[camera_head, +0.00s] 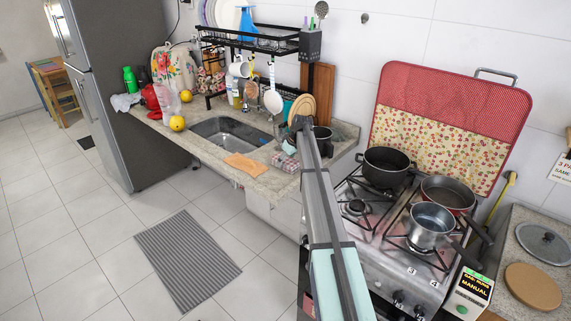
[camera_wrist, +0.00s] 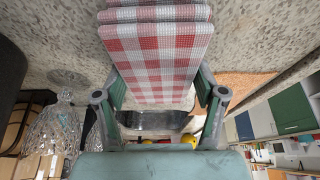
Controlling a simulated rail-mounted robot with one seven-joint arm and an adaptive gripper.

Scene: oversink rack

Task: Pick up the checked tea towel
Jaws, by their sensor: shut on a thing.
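The checked tea towel (camera_wrist: 157,50) is red and white and folded in layers. It fills the space between the fingers of my gripper (camera_wrist: 160,88) in the wrist view, and the gripper is shut on it. In the head view the towel (camera_head: 285,162) shows at the counter's front edge, left of my arm, right of the orange cloth (camera_head: 245,166). My arm hides part of the area there, and the fingers cannot be made out in that view. Whether the towel still touches the counter is unclear.
The sink (camera_head: 224,133) lies left of the towel. A black pot (camera_head: 385,165) and other pans stand on the stove (camera_head: 375,225) to the right. A dish rack (camera_head: 255,42) rises behind the sink. A clear glass object (camera_wrist: 55,130) is close to my gripper at left.

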